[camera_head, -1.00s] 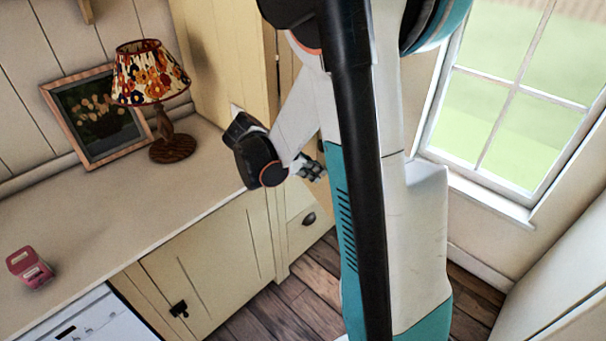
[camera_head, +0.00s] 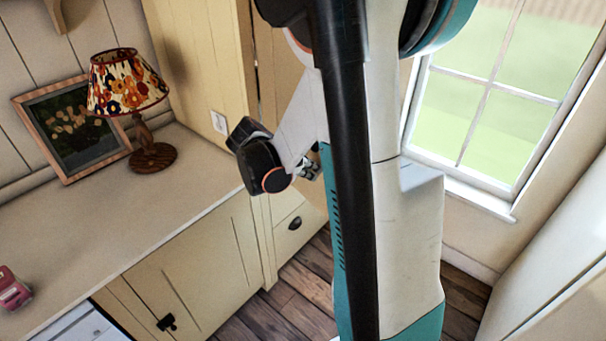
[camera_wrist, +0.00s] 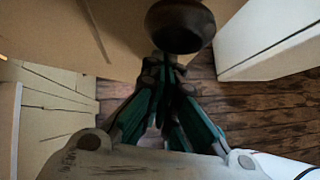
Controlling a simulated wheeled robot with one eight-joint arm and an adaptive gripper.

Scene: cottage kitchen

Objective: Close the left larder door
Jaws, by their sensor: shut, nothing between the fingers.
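The tall cream larder (camera_head: 203,55) stands at the back of the counter in the head view; its front is mostly hidden behind my arm. In the wrist view a tan panel (camera_wrist: 50,28), which looks like a larder door, fills the upper left. A dark round knob (camera_wrist: 180,26) shows just beyond my fingertips. My gripper (camera_wrist: 165,62) is shut and empty, its tips close to the knob; I cannot tell if they touch. In the head view my gripper (camera_head: 310,169) is small and partly hidden beside the larder. How far the left door stands open cannot be told.
A counter (camera_head: 85,235) with a lamp (camera_head: 128,85), a framed picture (camera_head: 72,130) and a pink box (camera_head: 12,290) lies left. Low cupboards (camera_head: 205,265) stand below it. A window (camera_head: 490,95) is right. Some plank floor (camera_head: 295,300) is bare.

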